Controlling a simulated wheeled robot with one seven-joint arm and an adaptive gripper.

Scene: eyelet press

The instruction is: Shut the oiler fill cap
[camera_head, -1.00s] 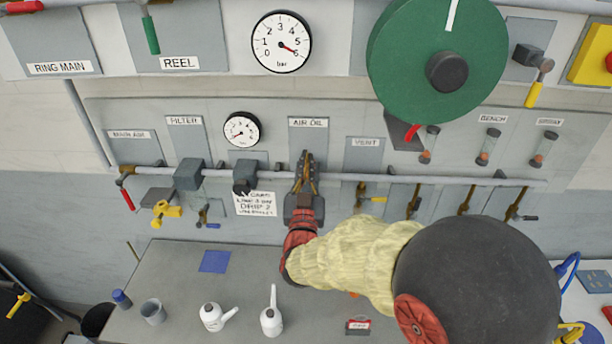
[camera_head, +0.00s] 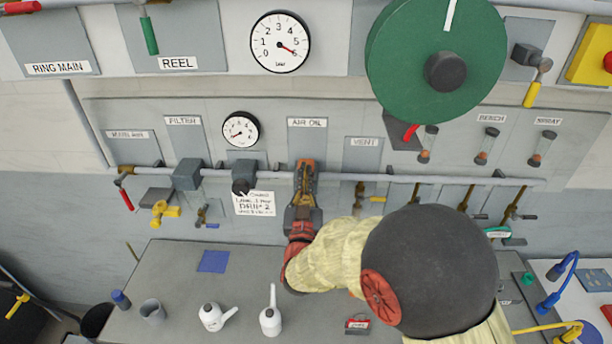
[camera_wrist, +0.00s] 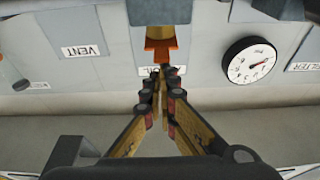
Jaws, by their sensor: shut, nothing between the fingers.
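The oiler stands under the AIR OIL label (camera_head: 307,123) on the wall pipe, mostly hidden by my gripper in the head view. An orange part, apparently its fill cap (camera_wrist: 160,48), shows in the wrist view just beyond my fingertips. Whether the cap is open or shut is unclear. My gripper (camera_head: 305,176) is in front of the oiler, with its fingers pointing up along the panel. In the wrist view my gripper (camera_wrist: 163,76) is shut and empty, its tips overlapping the label. I cannot tell whether they touch the orange part.
A small gauge (camera_head: 240,129) and a hanging note (camera_head: 254,203) are left of my gripper. The VENT valve (camera_head: 360,195) is close on the right. White oil cans (camera_head: 270,317) stand on the bench (camera_head: 180,275) below. A large green wheel (camera_head: 415,75) overhangs at upper right.

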